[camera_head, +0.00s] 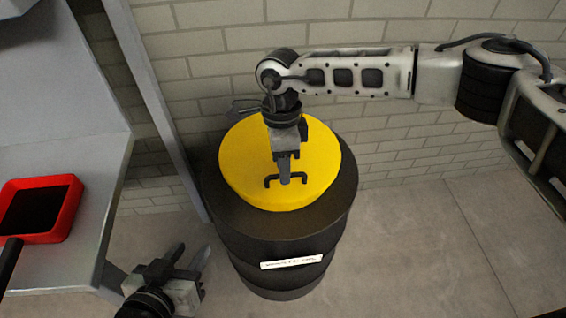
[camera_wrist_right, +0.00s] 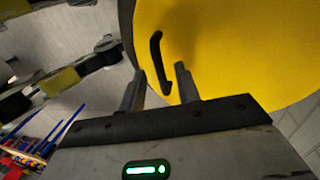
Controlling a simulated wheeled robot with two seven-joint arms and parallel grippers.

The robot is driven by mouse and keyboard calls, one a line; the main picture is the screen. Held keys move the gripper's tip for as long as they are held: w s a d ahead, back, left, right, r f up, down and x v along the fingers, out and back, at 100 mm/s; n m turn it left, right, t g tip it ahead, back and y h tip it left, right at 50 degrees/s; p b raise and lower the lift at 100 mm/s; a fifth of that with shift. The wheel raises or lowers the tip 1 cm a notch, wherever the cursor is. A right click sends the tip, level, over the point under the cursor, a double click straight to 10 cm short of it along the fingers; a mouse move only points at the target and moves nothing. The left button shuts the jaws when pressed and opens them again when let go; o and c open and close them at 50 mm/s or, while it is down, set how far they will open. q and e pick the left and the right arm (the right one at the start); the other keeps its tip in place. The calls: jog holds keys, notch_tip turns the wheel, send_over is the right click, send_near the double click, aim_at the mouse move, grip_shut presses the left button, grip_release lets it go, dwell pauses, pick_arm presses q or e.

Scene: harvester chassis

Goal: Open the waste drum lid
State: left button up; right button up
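The waste drum (camera_head: 285,250) is black with a white label on its front, and stands on the floor by a brick wall. Its round yellow lid (camera_head: 240,165) lies on top and appears flat. A black bar handle (camera_head: 271,182) is on the lid; it also shows in the right wrist view (camera_wrist_right: 156,50). My right gripper (camera_head: 285,180) is over the handle, pointing down. In the right wrist view its fingers (camera_wrist_right: 161,82) are apart, with the handle's near end between them and gaps beside it. My left gripper (camera_head: 188,262) is low, left of the drum, its fingers apart and empty.
A grey bench or frame (camera_head: 75,160) stands at the left with a red tray (camera_head: 67,208) on it. A grey upright post (camera_head: 160,105) is between it and the drum. The floor right of the drum (camera_head: 430,240) is clear.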

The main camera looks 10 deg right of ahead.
jog(key=shift+f, duration=0.1)
grip_shut()
